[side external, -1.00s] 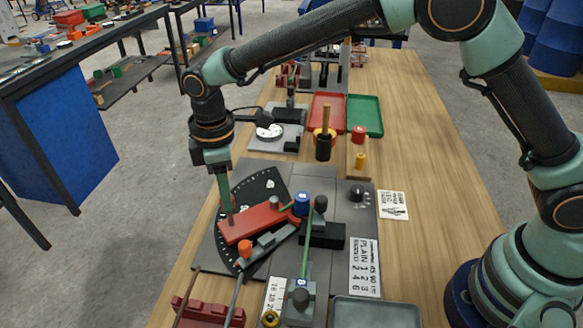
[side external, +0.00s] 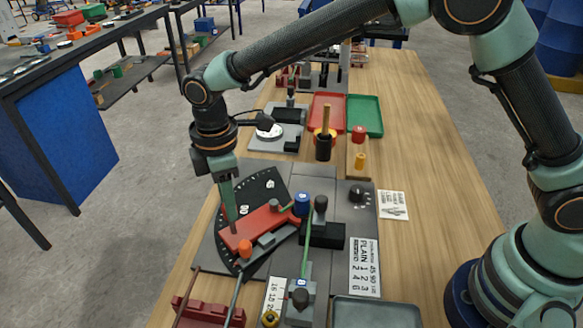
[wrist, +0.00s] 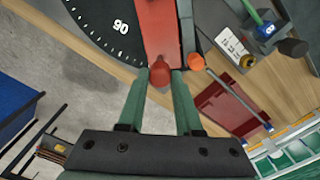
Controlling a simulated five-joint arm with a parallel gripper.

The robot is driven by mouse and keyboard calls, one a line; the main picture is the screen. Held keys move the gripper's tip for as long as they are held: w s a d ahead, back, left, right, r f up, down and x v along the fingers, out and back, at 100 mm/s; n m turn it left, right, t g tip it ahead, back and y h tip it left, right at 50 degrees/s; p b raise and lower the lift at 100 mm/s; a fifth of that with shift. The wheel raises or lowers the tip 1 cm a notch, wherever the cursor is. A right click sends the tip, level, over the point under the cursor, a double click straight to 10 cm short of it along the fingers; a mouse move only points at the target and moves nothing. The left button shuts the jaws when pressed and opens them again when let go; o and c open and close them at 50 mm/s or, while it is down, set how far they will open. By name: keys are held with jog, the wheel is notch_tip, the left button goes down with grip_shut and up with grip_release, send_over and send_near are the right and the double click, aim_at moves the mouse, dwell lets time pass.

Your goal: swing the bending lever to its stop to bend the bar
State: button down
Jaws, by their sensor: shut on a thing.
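The red bending lever (side external: 262,225) lies over a black angle dial (side external: 262,187) with white marks. My gripper (side external: 231,222) points down at the lever's outer left end. In the wrist view my gripper (wrist: 168,82) is shut on the lever's red handle knob (wrist: 160,72), which sits between the two green fingers. The lever (wrist: 160,28) runs away from the fingers there. A short green bar end (side external: 287,207) shows by the blue post (side external: 301,203); the rest of that bar is hard to make out. An orange peg (side external: 245,248) stands close beside the lever's near side.
A grey block with a black knob (side external: 300,298) stands in front with a green rod rising from it. A dark red rack (side external: 208,313) is at the near left. A black clamp (side external: 322,234) is right of the lever. Bare wooden bench (side external: 430,230) lies right.

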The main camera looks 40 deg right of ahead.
jog(key=shift+s+a+n, duration=0.2)
jog(key=shift+s+n, duration=0.5)
jog(key=shift+s, duration=0.3)
jog(key=c, duration=0.6)
grip_release()
jog(key=shift+w, duration=0.1)
jog(key=shift+r, duration=0.35)
notch_tip(320, 180, up, 12)
jog(key=shift+f, duration=0.25)
